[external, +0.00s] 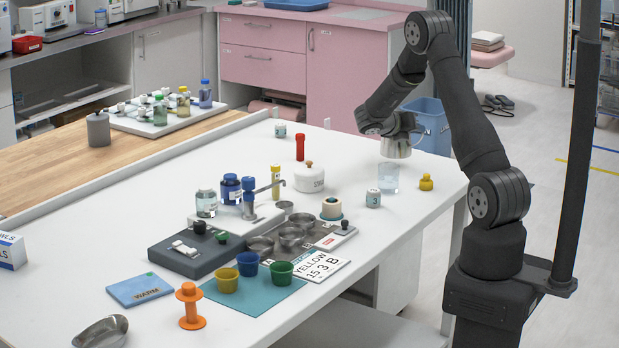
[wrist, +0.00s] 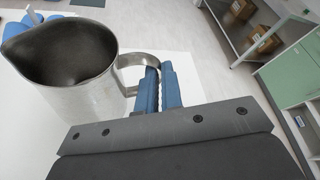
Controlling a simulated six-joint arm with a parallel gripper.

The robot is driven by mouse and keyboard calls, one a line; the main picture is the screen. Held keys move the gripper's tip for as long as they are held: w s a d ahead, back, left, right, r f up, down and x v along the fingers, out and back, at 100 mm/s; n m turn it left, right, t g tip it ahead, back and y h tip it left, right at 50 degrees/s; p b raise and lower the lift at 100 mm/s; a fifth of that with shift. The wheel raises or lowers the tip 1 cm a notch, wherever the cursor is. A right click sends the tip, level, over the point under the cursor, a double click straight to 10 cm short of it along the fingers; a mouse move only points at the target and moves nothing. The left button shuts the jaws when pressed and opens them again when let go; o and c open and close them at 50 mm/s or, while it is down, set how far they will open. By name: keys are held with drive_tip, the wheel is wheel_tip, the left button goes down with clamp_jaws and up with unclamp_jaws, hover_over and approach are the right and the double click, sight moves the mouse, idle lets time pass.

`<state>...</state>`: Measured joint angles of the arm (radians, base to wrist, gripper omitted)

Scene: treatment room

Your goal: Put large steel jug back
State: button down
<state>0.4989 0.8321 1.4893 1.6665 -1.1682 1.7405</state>
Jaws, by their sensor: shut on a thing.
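The large steel jug (wrist: 75,85) fills the left of the wrist view, with its dark open mouth facing the camera and its spout at the upper left. My gripper (wrist: 157,85) has its two blue fingers shut on the jug's handle. In the external view the jug (external: 396,147) hangs from my gripper (external: 388,130) near the right back part of the white table. It is just above and behind a clear beaker (external: 388,178). I cannot tell how far the jug is above the table.
A white jar numbered 3 (external: 373,198) and a yellow weight (external: 426,182) stand near the beaker. A white lidded pot (external: 309,178) and red cylinder (external: 300,147) stand to the left. A blue bin (external: 432,127) is behind the table. The table's back right is fairly clear.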

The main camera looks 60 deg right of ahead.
drive_tip(key=shift+f, duration=1.9)
drive_tip(key=c, duration=1.6)
unclamp_jaws()
drive_tip(key=shift+f, duration=0.1)
drive_tip(key=v, duration=1.2)
drive_tip(key=shift+d, duration=0.15)
drive_tip(key=x, duration=1.1)
drive_tip(key=shift+s+d+f, duration=0.1)
drive_tip(key=shift+s+d, duration=0.05)
drive_tip(key=shift+d, duration=0.15)
